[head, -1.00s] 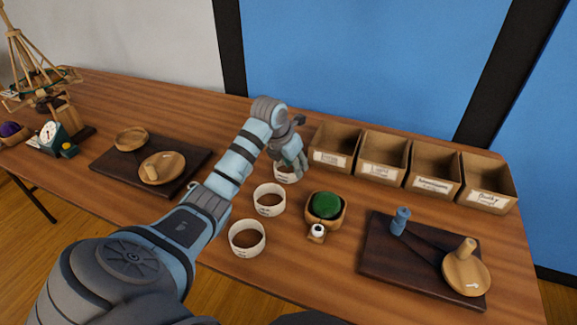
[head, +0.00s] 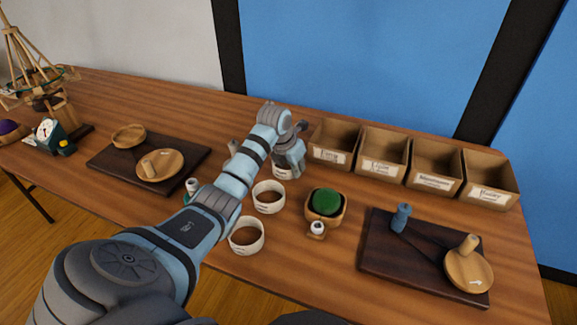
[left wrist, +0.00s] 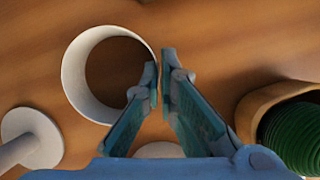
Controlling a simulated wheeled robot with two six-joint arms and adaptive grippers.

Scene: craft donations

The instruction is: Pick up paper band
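Three white paper bands stand in a row on the table: a near one (head: 246,248), a middle one (head: 268,210) and a far one (head: 281,173). My left gripper (head: 290,170) is down at the far band and hides part of it. In the left wrist view the band (left wrist: 72,78) is an open ring seen from above. The fingertips of my left gripper (left wrist: 159,76) are nearly together at its right wall, one inside the ring and one outside, with the wall between them. The band appears to rest on the table. My right gripper is out of view.
Labelled cardboard bins (head: 332,155) stand behind and right of the band. Dark boards with wooden discs lie left (head: 110,163) and right (head: 385,262).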

